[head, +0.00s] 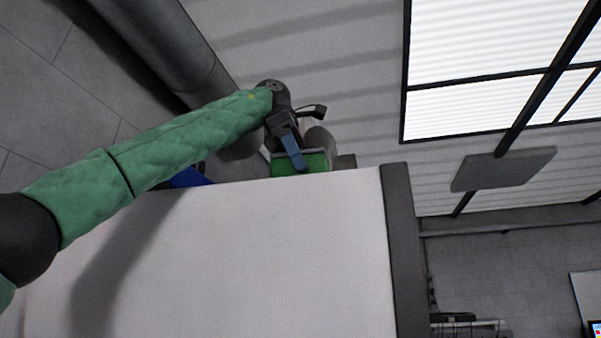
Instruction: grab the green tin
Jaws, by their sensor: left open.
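A green block-like thing (315,162), likely the green tin, shows just past the far edge of a large white surface, its lower part hidden by that edge. My left arm in its green sleeve reaches in from the left. My left gripper (303,136) is open at the tin, with a blue-faced finger overlapping the tin's left part in the picture. I cannot tell whether the finger touches it. My right gripper is not in view.
The large white surface (250,260) fills the foreground, with a dark strip (403,250) along its right side. A blue thing (190,178) and a grey rounded thing (320,140) show past its far edge. A flat grey panel (502,169) is at the upper right.

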